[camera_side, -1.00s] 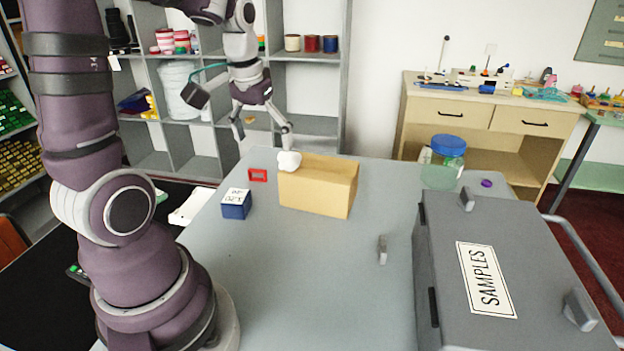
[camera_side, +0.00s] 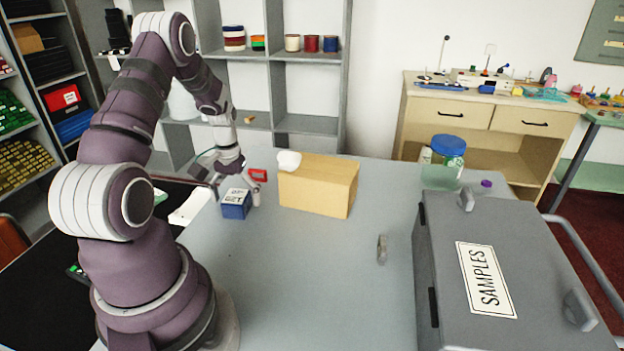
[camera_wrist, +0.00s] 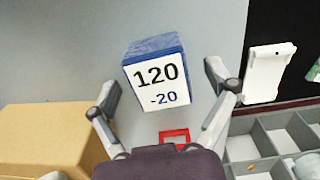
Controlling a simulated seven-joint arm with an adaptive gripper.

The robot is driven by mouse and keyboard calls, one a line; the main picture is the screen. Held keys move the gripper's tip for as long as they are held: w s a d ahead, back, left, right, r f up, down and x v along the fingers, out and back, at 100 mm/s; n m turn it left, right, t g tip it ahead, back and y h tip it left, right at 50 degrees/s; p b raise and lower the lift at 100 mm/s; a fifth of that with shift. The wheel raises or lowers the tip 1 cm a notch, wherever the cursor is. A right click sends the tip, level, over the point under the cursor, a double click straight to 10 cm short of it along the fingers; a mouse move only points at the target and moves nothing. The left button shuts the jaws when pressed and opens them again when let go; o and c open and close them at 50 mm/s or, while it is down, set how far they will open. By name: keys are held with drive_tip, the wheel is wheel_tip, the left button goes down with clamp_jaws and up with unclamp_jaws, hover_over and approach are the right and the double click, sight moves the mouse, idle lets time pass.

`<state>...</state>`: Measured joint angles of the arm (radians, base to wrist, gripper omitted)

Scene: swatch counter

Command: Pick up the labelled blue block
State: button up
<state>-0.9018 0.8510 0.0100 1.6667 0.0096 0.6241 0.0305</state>
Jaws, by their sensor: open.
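The blue block (camera_side: 236,211) stands on the grey table with a white label on its top. In the wrist view the label on the block (camera_wrist: 155,75) reads "120" with "-20" below it. My gripper (camera_side: 237,194) is open and low over the block, with one finger on each side of it in the side view. In the wrist view the block shows between and just beyond the fingers of my gripper (camera_wrist: 161,84). Nothing is held. I cannot tell whether a finger touches the block.
A small red frame (camera_side: 258,175) lies behind the block, close to my right finger. A tan box (camera_side: 318,190) with a white lump (camera_side: 288,161) at its corner stands to the right. A grey "SAMPLES" case (camera_side: 520,270) fills the table's right side.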

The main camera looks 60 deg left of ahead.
drive_tip(key=c, duration=1.3)
